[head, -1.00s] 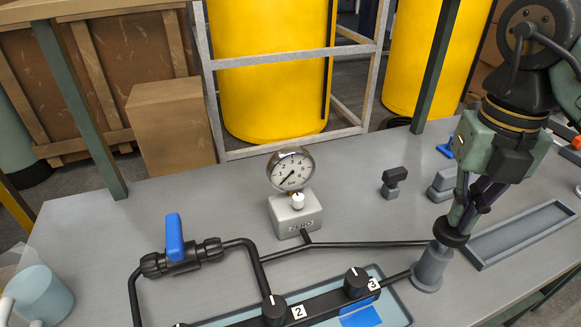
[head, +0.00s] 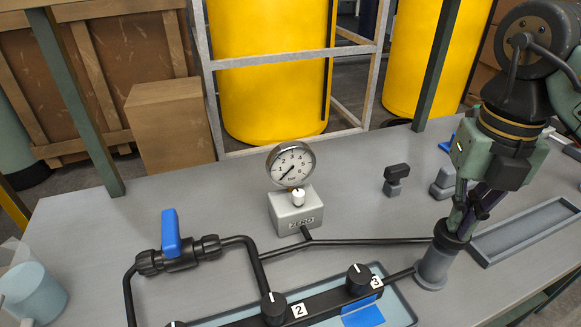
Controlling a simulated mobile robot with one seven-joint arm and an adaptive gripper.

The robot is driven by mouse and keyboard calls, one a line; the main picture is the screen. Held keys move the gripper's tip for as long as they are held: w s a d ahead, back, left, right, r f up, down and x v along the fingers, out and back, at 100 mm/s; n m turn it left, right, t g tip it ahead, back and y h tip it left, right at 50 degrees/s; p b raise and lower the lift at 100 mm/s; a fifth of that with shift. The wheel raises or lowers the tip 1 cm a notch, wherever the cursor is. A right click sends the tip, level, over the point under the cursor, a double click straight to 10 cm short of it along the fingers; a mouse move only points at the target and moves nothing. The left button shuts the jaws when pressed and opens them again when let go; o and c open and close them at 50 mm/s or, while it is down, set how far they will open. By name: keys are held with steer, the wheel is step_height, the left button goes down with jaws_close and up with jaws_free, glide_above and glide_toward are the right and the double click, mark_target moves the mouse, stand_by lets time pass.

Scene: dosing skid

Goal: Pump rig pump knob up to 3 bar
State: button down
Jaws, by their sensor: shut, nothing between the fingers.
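The pump (head: 433,270) is a grey upright cylinder at the right of the pipework, with a black round knob (head: 453,236) on top. My gripper (head: 459,219) points down right over the knob, its fingers closed with nothing between them. The fingertips are at or just above the knob's top; I cannot tell whether they touch it. The round white pressure gauge (head: 291,164) stands on a grey block marked ZERO (head: 296,212). Its needle points to the lower left, near the low end of the scale.
A valve with a blue lever (head: 171,234) sits on the black pipe at left. Black knobs marked 2 (head: 273,308) and 3 (head: 360,279) stand in front. A grey tray (head: 525,232) lies right of the pump. A small dark block (head: 396,180) stands behind.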

steer(key=shift+f, duration=0.45)
steer(key=shift+r+p, duration=1)
steer(key=shift+r, duration=0.75)
steer(key=shift+f, duration=0.25)
steer(key=shift+f+b, duration=1.45)
steer(key=shift+f, duration=0.05)
steer(key=shift+r+p, duration=1.2)
steer(key=shift+r, duration=0.5)
steer(key=shift+f, duration=0.1)
